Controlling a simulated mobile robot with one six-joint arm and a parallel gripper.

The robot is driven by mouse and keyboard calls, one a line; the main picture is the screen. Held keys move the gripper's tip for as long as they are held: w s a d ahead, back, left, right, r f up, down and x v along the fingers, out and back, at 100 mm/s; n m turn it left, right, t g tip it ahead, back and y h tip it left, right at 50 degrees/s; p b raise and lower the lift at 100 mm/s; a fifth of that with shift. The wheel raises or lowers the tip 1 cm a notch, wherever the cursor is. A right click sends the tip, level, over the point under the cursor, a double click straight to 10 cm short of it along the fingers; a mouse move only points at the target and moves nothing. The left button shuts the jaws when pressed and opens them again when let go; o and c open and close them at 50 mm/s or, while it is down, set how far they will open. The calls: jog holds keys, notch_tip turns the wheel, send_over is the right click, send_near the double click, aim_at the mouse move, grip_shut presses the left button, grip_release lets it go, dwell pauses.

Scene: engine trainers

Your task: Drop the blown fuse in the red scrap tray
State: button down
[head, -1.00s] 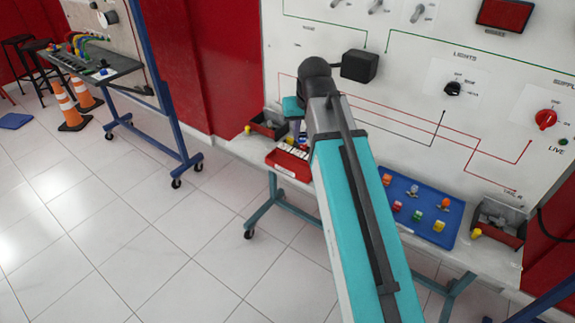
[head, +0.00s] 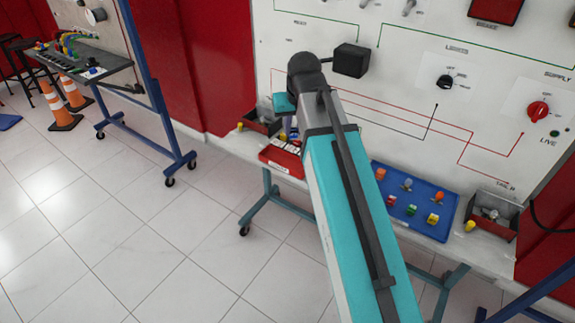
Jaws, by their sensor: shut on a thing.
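My gripper (head: 291,131) is small in the head view, at the far end of my teal arm, pointing down over the bench ledge. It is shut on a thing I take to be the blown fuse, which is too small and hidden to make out. Just below and in front of it is a red box (head: 269,158) with a row of white pieces. Beside it on the left is a red-edged dark tray (head: 262,127) with grey contents. Another reddish tray (head: 505,228) with grey pieces stands at the right end. I cannot tell which is the scrap tray.
A blue tray (head: 425,217) holds several coloured fuses, right of my arm. Yellow pieces lie beside the left and right trays. The upright white panel (head: 400,120) with switches and a black box (head: 351,60) stands close behind the gripper.

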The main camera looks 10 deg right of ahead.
jog(key=shift+s, duration=0.1)
jog(key=s, duration=0.3)
jog(key=shift+s, duration=0.25)
jog(key=shift+s+a, duration=0.15)
